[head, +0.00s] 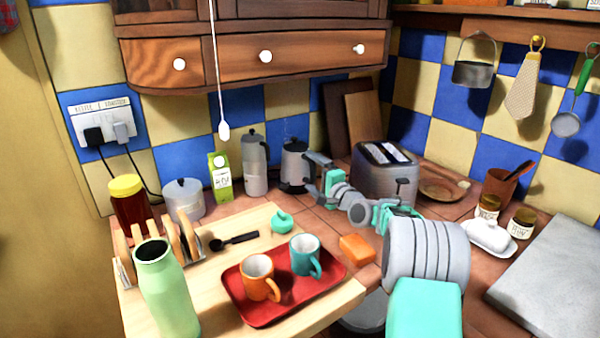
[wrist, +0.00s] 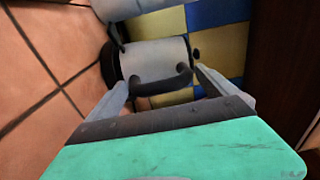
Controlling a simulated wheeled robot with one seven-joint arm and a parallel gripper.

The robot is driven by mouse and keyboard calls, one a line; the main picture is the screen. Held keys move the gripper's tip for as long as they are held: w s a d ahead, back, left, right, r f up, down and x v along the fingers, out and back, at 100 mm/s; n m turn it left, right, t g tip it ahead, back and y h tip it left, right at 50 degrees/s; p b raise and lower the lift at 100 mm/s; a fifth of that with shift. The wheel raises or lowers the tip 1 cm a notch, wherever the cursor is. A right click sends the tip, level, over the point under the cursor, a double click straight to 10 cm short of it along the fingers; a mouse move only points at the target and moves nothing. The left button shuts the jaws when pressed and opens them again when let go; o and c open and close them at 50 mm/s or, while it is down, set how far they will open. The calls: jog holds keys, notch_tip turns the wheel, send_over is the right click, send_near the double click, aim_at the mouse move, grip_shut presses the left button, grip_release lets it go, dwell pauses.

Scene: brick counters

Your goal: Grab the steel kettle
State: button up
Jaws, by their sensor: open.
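The steel kettle (head: 294,163) stands upright at the back of the counter against the tiled wall, with a dark base and a dark handle. It also shows in the wrist view (wrist: 152,58), with its dark handle (wrist: 163,86) facing my gripper. My gripper (head: 316,174) is just to the right of the kettle in the head view. In the wrist view my gripper (wrist: 164,77) is open, with one finger on each side of the handle. I cannot tell whether either finger touches it. My gripper and arm hide part of the kettle's right side in the head view.
A tall grey pot (head: 254,166) stands close left of the kettle. A toaster (head: 385,177) stands to its right, behind my arm. Wooden cabinets (head: 255,55) hang above. A red tray (head: 283,296) with two mugs sits in front on a wooden board (head: 190,307).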

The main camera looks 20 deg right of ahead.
jog(key=c, duration=1.7)
jog(key=shift+r, duration=0.15)
jog(key=shift+r, duration=0.1)
